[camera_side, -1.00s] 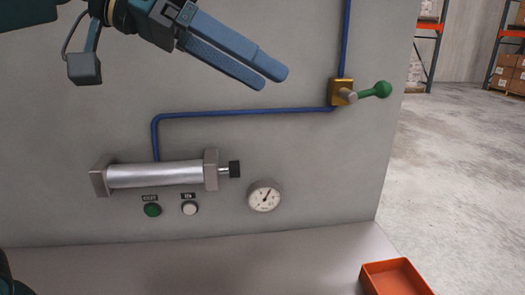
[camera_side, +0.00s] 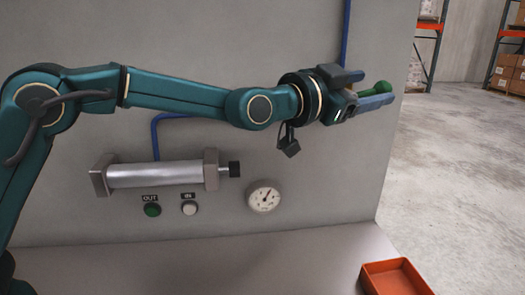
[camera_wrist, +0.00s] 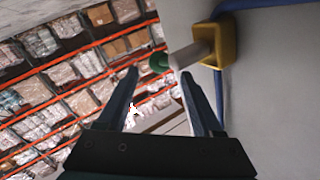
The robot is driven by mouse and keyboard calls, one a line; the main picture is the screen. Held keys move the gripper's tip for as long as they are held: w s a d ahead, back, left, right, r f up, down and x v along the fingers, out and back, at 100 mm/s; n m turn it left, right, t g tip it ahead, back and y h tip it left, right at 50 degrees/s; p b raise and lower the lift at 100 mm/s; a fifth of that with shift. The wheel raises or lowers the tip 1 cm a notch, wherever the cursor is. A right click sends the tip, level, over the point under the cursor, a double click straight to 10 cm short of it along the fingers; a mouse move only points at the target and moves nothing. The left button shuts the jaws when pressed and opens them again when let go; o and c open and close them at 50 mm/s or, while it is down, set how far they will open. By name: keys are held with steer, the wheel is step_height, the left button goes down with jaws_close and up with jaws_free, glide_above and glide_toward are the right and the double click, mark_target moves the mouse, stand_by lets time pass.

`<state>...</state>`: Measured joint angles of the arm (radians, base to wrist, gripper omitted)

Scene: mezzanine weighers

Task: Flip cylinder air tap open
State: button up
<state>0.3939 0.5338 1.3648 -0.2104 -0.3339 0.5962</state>
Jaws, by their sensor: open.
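The air tap has a brass body (camera_wrist: 230,42) with a pale spindle (camera_wrist: 196,54) and a lever ending in a green knob (camera_side: 384,87). In the side view my gripper hides the brass body, and the knob shows between the fingers, pointing right. My gripper (camera_side: 377,88) is open. In the wrist view the green knob (camera_wrist: 158,62) appears between the two fingertips of my gripper (camera_wrist: 159,73), near their ends; I cannot tell whether either finger touches it. The silver cylinder (camera_side: 155,174) is on the panel at lower left, its black-tipped rod showing at the right end.
A blue air pipe (camera_side: 346,30) runs on the grey panel (camera_side: 240,35). Below are a round gauge (camera_side: 264,197), a green OUT button (camera_side: 152,209) and a white IN button (camera_side: 189,207). An orange tray (camera_side: 396,278) sits at lower right. Shelving stands far behind.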

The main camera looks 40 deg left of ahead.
mark_target(378, 89)
steer(key=shift+w+f, duration=0.15)
steer(key=shift+f, duration=0.15)
steer(key=shift+x, duration=2.4)
jaws_close()
